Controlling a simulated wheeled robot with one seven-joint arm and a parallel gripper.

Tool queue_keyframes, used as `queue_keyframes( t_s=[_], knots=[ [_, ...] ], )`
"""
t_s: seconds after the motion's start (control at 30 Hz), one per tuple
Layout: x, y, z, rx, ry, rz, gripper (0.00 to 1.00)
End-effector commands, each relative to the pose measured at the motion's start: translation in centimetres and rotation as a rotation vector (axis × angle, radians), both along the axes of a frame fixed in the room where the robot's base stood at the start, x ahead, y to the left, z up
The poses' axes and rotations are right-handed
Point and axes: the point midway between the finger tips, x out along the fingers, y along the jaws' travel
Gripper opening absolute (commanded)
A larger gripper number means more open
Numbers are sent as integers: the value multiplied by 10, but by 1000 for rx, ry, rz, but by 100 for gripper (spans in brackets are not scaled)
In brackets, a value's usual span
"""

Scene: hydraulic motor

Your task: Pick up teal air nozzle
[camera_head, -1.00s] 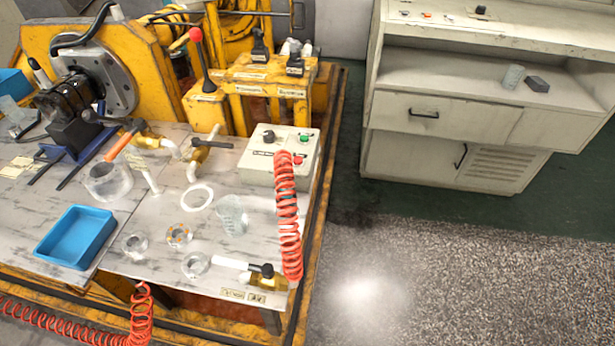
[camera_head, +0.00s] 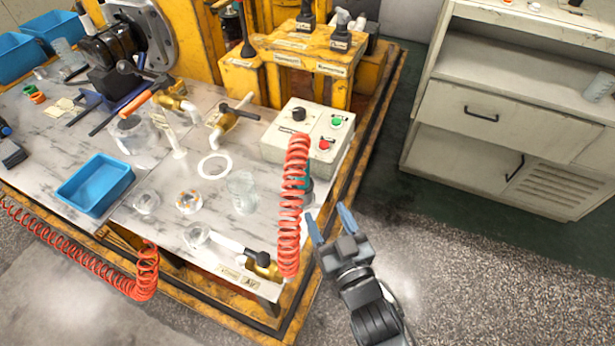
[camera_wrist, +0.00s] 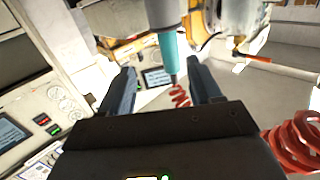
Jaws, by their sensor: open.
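The teal air nozzle (camera_head: 306,183) shows in the head view as a small teal strip, partly hidden behind the red coiled hose (camera_head: 291,215). In the wrist view the nozzle (camera_wrist: 172,56) is a teal cylinder with a dark thin tip, upper middle, in line with the gap between the fingers. My gripper (camera_head: 327,212) is open and empty, at the right edge of the workbench, just right of the hose. In the wrist view its two fingers (camera_wrist: 160,72) point toward the nozzle, with space between them and it. The exact distance is hard to tell.
The control box (camera_head: 307,138) with buttons stands behind the hose. A clear beaker (camera_head: 242,192), a white ring (camera_head: 214,166) and a blue tray (camera_head: 94,185) are on the bench. The floor right of the bench is open; a cabinet (camera_head: 510,120) stands beyond.

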Motion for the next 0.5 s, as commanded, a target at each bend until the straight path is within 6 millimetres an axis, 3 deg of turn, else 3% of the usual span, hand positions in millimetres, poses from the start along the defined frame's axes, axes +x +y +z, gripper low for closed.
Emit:
queue_keyframes(
  t_s=[0.1, 0.5],
  knots=[
    [24, 19, 4, -1, -16, 25, 64],
    [61, 39, 7, -1, -24, 37, 64]
  ],
)
